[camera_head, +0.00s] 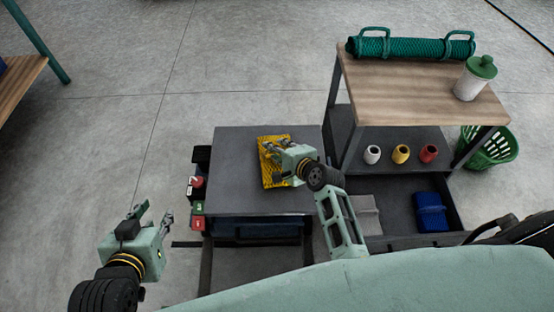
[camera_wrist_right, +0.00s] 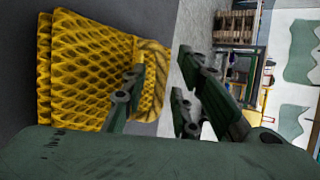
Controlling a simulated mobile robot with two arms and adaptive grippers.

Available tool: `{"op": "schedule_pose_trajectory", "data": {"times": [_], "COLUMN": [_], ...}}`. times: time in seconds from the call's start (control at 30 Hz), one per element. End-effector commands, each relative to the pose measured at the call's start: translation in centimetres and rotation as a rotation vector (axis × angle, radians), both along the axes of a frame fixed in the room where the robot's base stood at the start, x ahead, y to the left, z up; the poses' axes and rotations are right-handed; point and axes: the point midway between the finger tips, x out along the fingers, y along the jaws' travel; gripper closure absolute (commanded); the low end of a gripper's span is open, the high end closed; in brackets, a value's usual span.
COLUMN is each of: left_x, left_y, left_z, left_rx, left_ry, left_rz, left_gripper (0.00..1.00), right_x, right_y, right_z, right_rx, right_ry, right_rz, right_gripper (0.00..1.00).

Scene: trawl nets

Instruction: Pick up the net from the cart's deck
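The yellow net (camera_head: 270,172) lies folded on the grey deck (camera_head: 236,150) of the cart. In the right wrist view the net (camera_wrist_right: 85,70) is a thick folded bundle on the left, with a rounded part beside it. My right gripper (camera_head: 272,149) is over the net, its fingers apart; it covers part of the net in the head view. In the wrist view one finger is in front of the net and the other stands clear to its right. I cannot tell whether they touch it. My left gripper (camera_head: 154,214) is open and empty, left of the cart.
A wooden-topped workbench (camera_head: 400,88) at right carries a green net roll (camera_head: 410,47) and a lidded jar (camera_head: 474,80). Small spools, including a yellow one (camera_head: 401,154), sit on its lower shelf. A green basket (camera_head: 487,148) stands beside it. Floor left of the cart is clear.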

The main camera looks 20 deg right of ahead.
Motion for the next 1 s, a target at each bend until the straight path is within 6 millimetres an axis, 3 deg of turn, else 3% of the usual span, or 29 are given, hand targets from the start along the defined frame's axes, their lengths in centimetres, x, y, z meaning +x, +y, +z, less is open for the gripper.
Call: {"op": "schedule_pose_trajectory", "data": {"times": [0.27,1.0], "left_x": [0.01,-0.01], "left_y": [0.03,0.03], "left_z": [-0.01,-0.04], "left_rx": [0.001,0.0], "left_ry": [0.0,0.002], "left_rz": [0.001,0.001], "left_gripper": [0.69,0.69], "right_x": [-0.04,-0.01], "right_y": [0.0,-0.04], "right_z": [-0.02,0.02], "right_rx": [0.0,-0.002], "right_ry": [0.001,0.0], "right_rz": [0.0,0.0], "right_gripper": [1.0,1.0]}}
